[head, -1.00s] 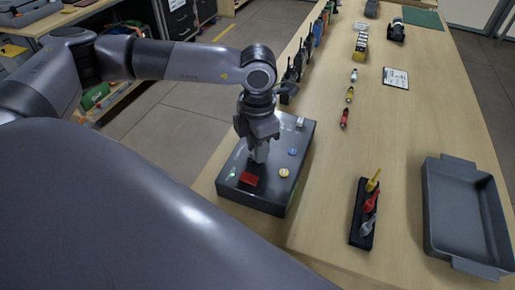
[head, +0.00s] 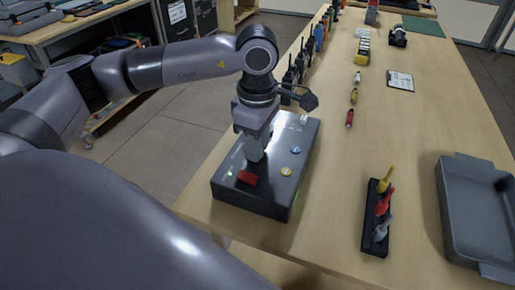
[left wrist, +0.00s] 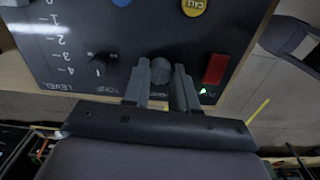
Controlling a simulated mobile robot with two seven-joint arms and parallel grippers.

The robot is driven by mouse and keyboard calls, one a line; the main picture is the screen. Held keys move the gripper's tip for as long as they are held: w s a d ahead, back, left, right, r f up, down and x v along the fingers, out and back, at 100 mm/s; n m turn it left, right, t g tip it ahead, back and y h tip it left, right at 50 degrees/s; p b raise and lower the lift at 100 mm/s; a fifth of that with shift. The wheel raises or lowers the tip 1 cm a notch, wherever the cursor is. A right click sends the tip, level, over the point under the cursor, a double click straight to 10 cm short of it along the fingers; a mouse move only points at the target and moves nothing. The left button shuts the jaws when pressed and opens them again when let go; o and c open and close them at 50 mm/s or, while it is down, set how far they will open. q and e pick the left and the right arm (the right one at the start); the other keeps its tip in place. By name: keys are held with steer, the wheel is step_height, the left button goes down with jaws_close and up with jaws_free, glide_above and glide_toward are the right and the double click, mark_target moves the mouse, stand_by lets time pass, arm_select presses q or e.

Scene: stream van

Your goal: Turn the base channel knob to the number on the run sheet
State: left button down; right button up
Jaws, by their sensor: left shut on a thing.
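The base station (head: 250,200) is a dark box at the near left edge of the table. My left gripper (head: 256,156) points down onto its top. In the left wrist view, the fingers (left wrist: 162,82) close around a round grey knob (left wrist: 160,70) beside the red switch. The knob's pointer and the numbers around it are hidden by the fingers. A smaller black knob (left wrist: 101,66) sits by a LEVEL scale on the same panel. The run sheet may be the white clipboard sheet (head: 400,80); its writing is too small to read. My right gripper is not in view.
The panel also has a red switch (head: 248,177), a lit green lamp (left wrist: 203,91), a yellow CALL button (head: 286,171) and a blue button (head: 295,149). A grey tray (head: 452,215) and a black rack (head: 370,230) stand right. Radios (head: 290,75) line the left edge.

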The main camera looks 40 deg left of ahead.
arm_select(q)
steer(key=shift+m+b, duration=0.5)
steer(key=shift+m, duration=0.5)
steer(key=shift+r, duration=0.1)
steer(key=c, duration=0.9)
jaws_free()
step_height(320, 180, up, 7)
steer(key=shift+f, duration=0.1)
steer(key=shift+r, duration=0.25)
